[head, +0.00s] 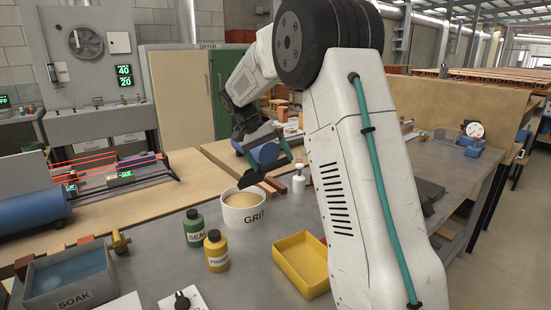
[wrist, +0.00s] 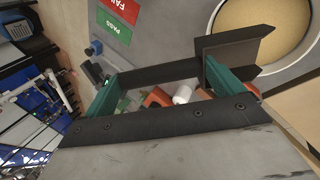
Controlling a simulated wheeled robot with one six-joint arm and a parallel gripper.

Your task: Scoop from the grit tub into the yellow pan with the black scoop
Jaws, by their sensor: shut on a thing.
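The white grit tub (head: 243,217), labelled GRIT, stands on the grey bench and holds tan grit. It also shows at the upper right of the wrist view (wrist: 266,28). My gripper (head: 272,158) has teal fingers and is shut on the black scoop (head: 250,179). In the wrist view the scoop (wrist: 238,46) lies at the fingers, overlapping the near edge of the tub. In the head view the scoop hangs above the tub's back rim, apparently clear of the grit. The scoop's inside is hidden. The yellow pan (head: 302,268) sits right and in front of the tub, and looks empty.
A green bottle (head: 194,228) and a yellow bottle (head: 216,252) stand left of the pan. The SOAK tub (head: 72,282) is at the front left. A small white bottle (head: 299,180) and reddish bricks stand behind the tub. My arm hides bench right of the pan.

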